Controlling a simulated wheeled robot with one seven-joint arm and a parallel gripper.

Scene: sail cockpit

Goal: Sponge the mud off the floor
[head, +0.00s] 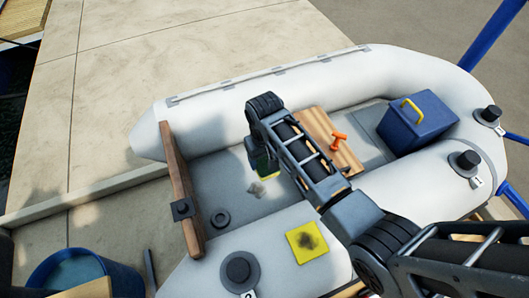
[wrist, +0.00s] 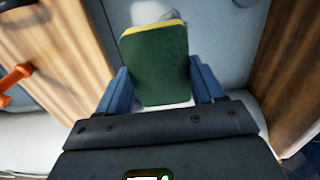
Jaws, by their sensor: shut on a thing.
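My gripper (wrist: 160,80) is shut on a sponge (wrist: 157,62), with one blue finger on each side of it. The sponge has a dark green face and a yellow edge. In the head view the sponge (head: 268,175) shows as a small yellow-green piece below my wrist, over the grey boat floor (head: 213,178); my arm hides much of my gripper. A pale grey, blotchy patch (head: 256,189) lies on the floor close by the sponge. It also shows just beyond the sponge in the wrist view (wrist: 148,12). I cannot tell whether the sponge touches the floor.
A wooden seat (head: 313,124) with an orange handle-like item (head: 339,141) lies right of my gripper. A wooden transom (head: 183,190) stands left. A blue box (head: 420,122) sits in the bow.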

